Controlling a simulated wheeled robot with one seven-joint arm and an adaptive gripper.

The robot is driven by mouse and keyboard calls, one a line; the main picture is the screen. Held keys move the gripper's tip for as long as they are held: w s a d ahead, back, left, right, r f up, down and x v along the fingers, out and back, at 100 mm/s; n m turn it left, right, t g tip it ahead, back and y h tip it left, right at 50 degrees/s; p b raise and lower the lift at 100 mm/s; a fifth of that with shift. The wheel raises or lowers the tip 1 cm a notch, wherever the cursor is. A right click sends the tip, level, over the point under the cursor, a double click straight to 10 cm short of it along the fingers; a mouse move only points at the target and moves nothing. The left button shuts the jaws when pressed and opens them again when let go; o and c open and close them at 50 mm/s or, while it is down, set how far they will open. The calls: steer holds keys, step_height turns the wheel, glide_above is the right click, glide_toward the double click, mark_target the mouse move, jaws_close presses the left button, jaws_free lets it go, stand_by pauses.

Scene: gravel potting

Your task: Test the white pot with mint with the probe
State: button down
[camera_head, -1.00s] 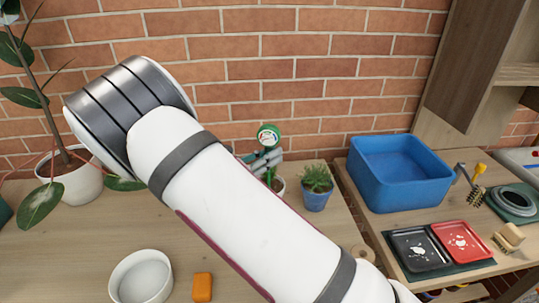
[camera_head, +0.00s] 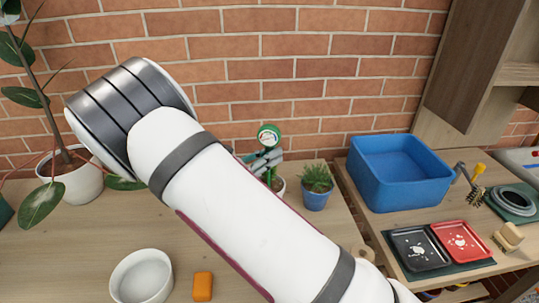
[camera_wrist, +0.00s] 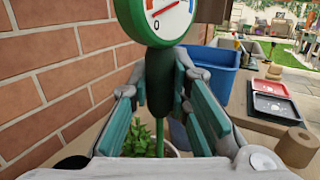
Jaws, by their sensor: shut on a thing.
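The probe has a round green-rimmed dial (camera_head: 268,135), which also shows large at the top of the wrist view (camera_wrist: 157,14). My gripper (camera_head: 264,162) is shut on the dark green handle just below the dial and holds the probe upright. The thin green stem (camera_wrist: 160,134) runs down over the white pot (camera_head: 279,184), beside the green mint leaves (camera_wrist: 137,139). My arm hides most of this pot in the head view. The stem's tip is hidden, so I cannot tell how deep it reaches.
A blue pot with a bushy plant (camera_head: 316,188) stands just right of the white pot. A brick wall (camera_head: 230,60) is close behind. A blue bin (camera_head: 402,174) and black and red trays (camera_head: 420,249) lie further right. A white bowl (camera_head: 141,277) stands front left.

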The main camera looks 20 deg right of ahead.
steer(key=shift+f, duration=0.6)
steer(key=shift+f+b, duration=0.9)
steer(key=shift+f, duration=0.75)
stand_by(1.8)
steer(key=c, duration=1.4)
jaws_free()
steer(key=shift+a, duration=0.1)
